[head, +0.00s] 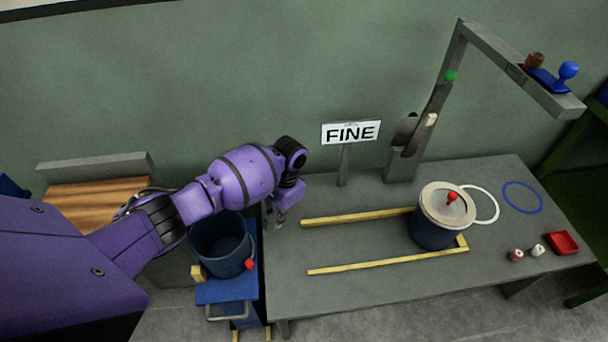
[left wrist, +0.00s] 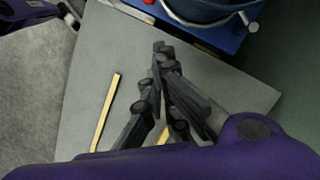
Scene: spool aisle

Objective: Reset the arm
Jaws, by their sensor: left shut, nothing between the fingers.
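My purple left arm reaches in from the left in the head view. Its gripper (head: 280,218) hangs over the left end of the grey table (head: 375,285), near the left edge. In the left wrist view the gripper (left wrist: 160,52) has its dark fingertips together and holds nothing. Below it are the grey tabletop (left wrist: 85,85) and a yellow strip (left wrist: 106,112). My right gripper is in neither view.
A dark blue bucket (head: 205,262) stands on a blue cart (head: 227,291) left of the table. A lidded dark container (head: 432,236) stands at the right end of two yellow rails (head: 365,265). A FINE sign (head: 351,133) and a grey bent post (head: 447,75) rise behind. A red tray (head: 563,242) lies at right.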

